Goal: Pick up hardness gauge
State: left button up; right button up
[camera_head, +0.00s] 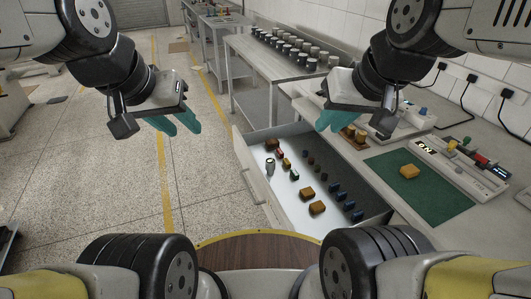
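No object is plainly marked as the hardness gauge, and I cannot tell which item it is. A small grey metal cylinder-like piece (270,165) stands in the open drawer (258,185), near its left side. My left gripper (177,124) hangs over the floor, left of the drawer, with its two teal fingers apart and nothing between them. My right gripper (334,119) is above the far right part of the drawer, touching nothing that I can see. Its teal fingers overlap in this view, so their gap is hidden.
The drawer also holds orange-brown blocks (307,193) and several dark blue pieces (349,205). On the bench right of it, a yellow block (409,171) lies on a green mat (420,190), near a white device (462,165). Dark-topped cylinders (290,47) line a table behind.

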aim_at(270, 162)
jog(key=z, duration=1.5)
jog(key=u, duration=1.35)
jog(key=i+j+z, duration=0.2)
jog(key=j+z, duration=0.15)
jog(key=j, duration=0.25)
jog(key=i+j+z, duration=0.2)
jog(key=j, duration=0.15)
jog(key=k, duration=0.05)
